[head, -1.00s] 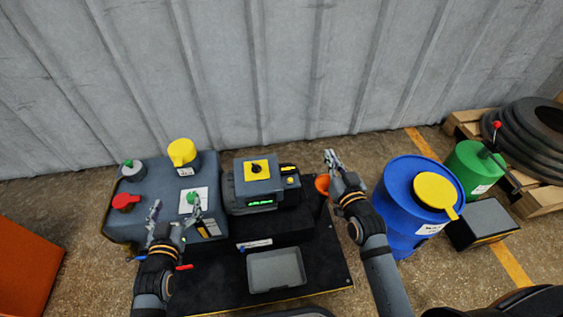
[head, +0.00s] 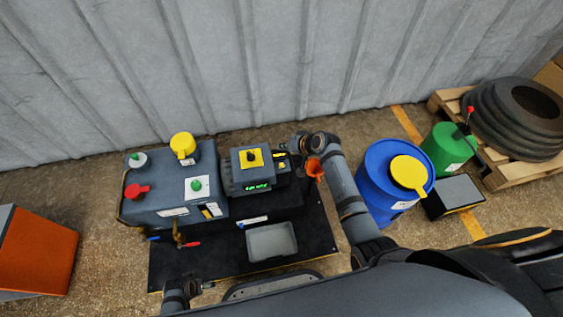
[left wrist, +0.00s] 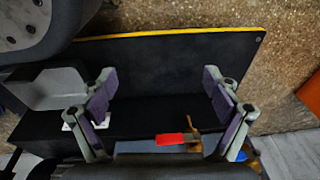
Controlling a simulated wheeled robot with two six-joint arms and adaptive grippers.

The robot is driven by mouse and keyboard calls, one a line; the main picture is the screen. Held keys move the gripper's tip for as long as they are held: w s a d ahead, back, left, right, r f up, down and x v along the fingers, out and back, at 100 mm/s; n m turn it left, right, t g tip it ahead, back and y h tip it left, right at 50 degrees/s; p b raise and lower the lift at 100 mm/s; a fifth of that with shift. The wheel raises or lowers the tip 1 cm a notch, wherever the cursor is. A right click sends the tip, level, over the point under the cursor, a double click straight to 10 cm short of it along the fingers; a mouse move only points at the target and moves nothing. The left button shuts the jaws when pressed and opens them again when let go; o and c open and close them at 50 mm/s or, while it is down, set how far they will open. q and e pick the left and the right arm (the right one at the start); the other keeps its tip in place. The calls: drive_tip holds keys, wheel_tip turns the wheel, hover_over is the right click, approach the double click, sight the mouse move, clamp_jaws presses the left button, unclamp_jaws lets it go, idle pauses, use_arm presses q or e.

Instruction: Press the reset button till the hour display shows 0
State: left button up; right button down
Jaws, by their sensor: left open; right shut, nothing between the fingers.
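The dark grey control box (head: 237,179) has a yellow plate with a black knob on top. The green hour display (head: 257,187) is lit on its front; its digits are too small to read. A small yellow button (head: 280,164) shows on the dark part at the box's right; I cannot tell whether it is the reset button. My right gripper (head: 291,144) is shut and empty just behind and right of the box, partly hidden by its wrist. My left gripper (head: 208,285) is low at the front edge of the base, away from the box; in the left wrist view (left wrist: 164,98) its fingers are open and empty.
A grey tray (head: 272,242) sits on the black base in front. An orange funnel (head: 315,168) stands beside my right arm. A blue drum (head: 392,178) stands at the right. A grey tank (head: 157,204) with coloured caps is left of the box. A red-handled valve (left wrist: 171,139) is below it.

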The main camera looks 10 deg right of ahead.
use_arm(q)
drive_tip(key=shift+w, duration=0.1)
use_arm(e)
drive_tip(key=b, duration=0.5)
hover_over(283, 166)
wheel_tip(283, 166, down, 4)
drive_tip(key=shift+d+f, duration=0.1)
drive_tip(key=shift+f, duration=0.05)
wheel_tip(283, 166, down, 2)
drive_tip(key=b, duration=0.2)
drive_tip(key=shift+f+b, duration=0.15)
drive_tip(key=shift+b, duration=0.15)
drive_tip(key=shift+f+b, duration=0.3)
drive_tip(key=shift+f, duration=0.1)
use_arm(q)
drive_tip(key=w+d+r, duration=0.2)
drive_tip(key=r, duration=0.5)
drive_tip(key=w+d+r+t+h, duration=0.1)
drive_tip(key=w+d+r, duration=0.1)
drive_tip(key=r, duration=0.5)
drive_tip(key=shift+d+h+b, duration=0.3)
drive_tip(key=shift+d, duration=0.55)
use_arm(e)
drive_tip(key=shift+w+f, duration=0.1)
drive_tip(key=shift+f, duration=0.6)
drive_tip(key=shift+f, duration=0.15)
